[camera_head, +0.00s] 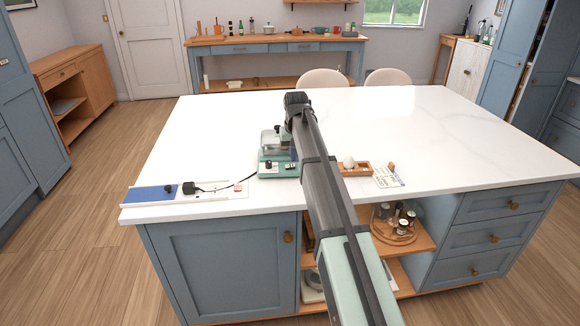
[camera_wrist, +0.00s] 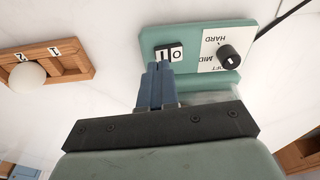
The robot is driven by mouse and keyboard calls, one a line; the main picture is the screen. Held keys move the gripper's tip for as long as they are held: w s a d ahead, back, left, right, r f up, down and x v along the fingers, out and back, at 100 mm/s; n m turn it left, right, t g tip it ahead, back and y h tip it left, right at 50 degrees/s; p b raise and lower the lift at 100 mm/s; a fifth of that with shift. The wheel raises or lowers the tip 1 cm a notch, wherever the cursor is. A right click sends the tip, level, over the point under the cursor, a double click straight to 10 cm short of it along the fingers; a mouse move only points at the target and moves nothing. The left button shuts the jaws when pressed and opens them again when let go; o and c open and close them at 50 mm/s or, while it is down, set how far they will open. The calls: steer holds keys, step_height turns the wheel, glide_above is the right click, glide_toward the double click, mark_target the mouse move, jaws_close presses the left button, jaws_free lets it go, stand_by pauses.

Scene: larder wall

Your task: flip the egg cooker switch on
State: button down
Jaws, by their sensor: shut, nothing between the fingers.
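The egg cooker (camera_head: 267,172) is a pale green appliance on the white island top, with a clear lid, partly hidden by my arm in the head view. Its green base (camera_wrist: 208,36) fills the top middle of the wrist view. There the rocker switch (camera_wrist: 176,53) is marked 1 and 0, beside a black dial (camera_wrist: 230,59) on a white panel reading HARD and MID. My gripper (camera_wrist: 158,68) is shut and empty. Its blue fingertips are right at the switch, covering its lower edge; I cannot tell whether they touch. The rocker's position is unclear.
A wooden egg holder (camera_wrist: 76,52) with a white egg (camera_wrist: 28,75) stands beside the cooker. A printed card (camera_head: 388,178) lies to its right. A cord runs left to a black plug (camera_head: 188,188) by a white-and-blue board (camera_head: 150,194).

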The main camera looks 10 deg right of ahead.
mark_target(294, 165)
steer(key=shift+f, duration=0.9)
stand_by(0.8)
steer(key=shift+r, duration=3.55)
